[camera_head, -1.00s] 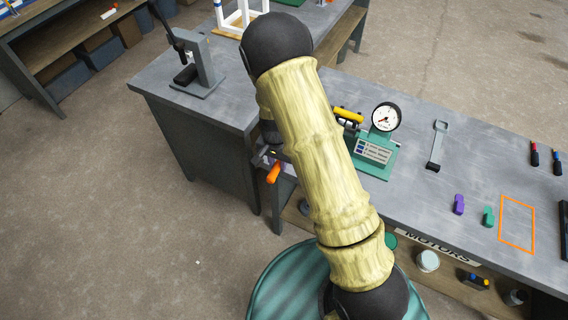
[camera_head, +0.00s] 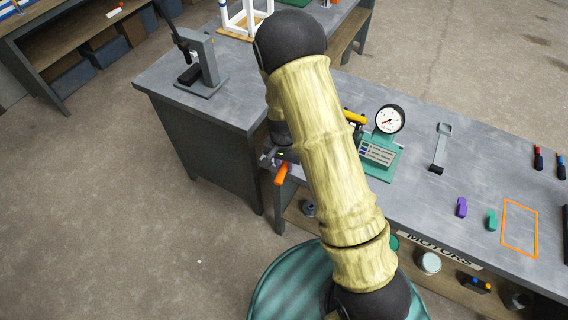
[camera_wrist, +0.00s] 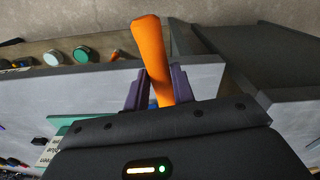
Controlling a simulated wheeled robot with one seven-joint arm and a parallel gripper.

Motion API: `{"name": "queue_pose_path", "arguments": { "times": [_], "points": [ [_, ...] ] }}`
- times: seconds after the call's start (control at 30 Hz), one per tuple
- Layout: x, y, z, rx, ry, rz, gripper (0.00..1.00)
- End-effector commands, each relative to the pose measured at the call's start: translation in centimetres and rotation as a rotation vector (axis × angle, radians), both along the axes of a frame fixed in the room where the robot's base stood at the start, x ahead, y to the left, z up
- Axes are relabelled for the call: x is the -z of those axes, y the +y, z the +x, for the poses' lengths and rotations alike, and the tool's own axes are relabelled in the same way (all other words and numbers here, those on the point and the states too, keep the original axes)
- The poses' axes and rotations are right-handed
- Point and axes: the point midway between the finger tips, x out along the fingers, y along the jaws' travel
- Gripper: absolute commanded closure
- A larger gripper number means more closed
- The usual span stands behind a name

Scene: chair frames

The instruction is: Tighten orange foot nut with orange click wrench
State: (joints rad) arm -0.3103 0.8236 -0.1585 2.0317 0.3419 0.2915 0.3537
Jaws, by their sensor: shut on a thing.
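The orange click wrench (camera_wrist: 151,50) is held between the two purple fingers of my gripper (camera_wrist: 158,88) in the wrist view. Its orange handle sticks out beyond the fingers. In the head view the orange handle (camera_head: 281,174) shows just left of my arm, at the front edge of the bench. My gripper (camera_head: 272,159) is mostly hidden there by the arm. The wrench's head is hidden, and the orange foot nut is not visible in either view. A white frame (camera_head: 245,18) stands on a wooden board at the far end of the bench.
A teal gauge stand (camera_head: 381,150) with a dial is on the bench right of my arm. A press (camera_head: 203,65) stands at the bench's left. Purple (camera_head: 461,207) and green (camera_head: 491,220) blocks lie near an orange outlined rectangle (camera_head: 519,228). Floor at left is clear.

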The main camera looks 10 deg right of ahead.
Motion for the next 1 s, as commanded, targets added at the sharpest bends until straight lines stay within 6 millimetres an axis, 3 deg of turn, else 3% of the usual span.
{"name": "queue_pose_path", "arguments": {
  "times": [0.77, 1.0],
  "points": [
    [-1.2, 0.0, 0.0, 0.0, -0.001, 0.0, 1.0],
    [-3.0, 0.0, 0.1, 0.0, -0.002, 0.0, 1.0]
  ]
}}
